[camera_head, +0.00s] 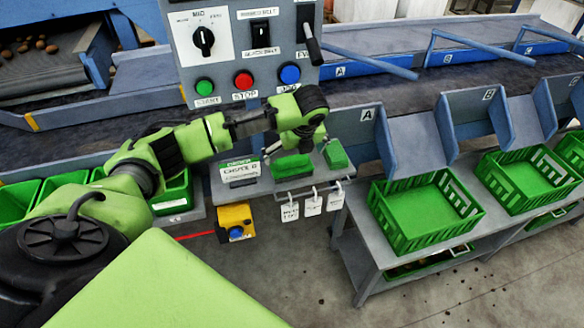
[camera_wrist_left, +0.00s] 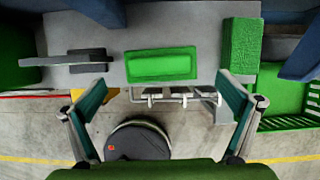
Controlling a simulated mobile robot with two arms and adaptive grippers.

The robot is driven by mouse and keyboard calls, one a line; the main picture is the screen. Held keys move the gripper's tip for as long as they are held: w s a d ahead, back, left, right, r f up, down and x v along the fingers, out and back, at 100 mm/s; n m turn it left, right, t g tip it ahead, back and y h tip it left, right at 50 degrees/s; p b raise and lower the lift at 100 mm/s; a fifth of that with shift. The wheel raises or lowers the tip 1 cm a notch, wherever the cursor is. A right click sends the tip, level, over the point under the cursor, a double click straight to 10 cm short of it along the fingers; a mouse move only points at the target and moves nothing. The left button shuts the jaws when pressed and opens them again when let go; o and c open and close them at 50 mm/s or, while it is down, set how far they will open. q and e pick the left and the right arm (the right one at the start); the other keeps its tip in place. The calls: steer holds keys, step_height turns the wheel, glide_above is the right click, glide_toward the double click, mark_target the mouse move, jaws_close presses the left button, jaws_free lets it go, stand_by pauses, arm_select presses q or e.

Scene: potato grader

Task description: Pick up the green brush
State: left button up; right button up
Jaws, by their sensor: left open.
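Two green items lie on the small grey shelf (camera_head: 262,184) below the control panel. The other is a rough-textured green block (camera_head: 335,155), at right in the wrist view (camera_wrist_left: 243,47). I cannot tell for sure which is the brush. My left gripper (camera_head: 308,142) is open and empty above the shelf. Its two fingers (camera_wrist_left: 162,98) stand wide apart, roughly in line with the rimmed piece's sides. My right gripper is not in view.
A yellow box with a blue button (camera_head: 236,221) is below left. Green crates (camera_head: 388,225) stand right. The control panel (camera_head: 240,70) rises behind.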

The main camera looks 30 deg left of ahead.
mark_target(292, 160)
arm_select(q)
steer(key=x, duration=0.6)
steer(key=shift+f+p, duration=0.15)
steer(key=shift+p, duration=0.15)
steer(key=c, duration=1)
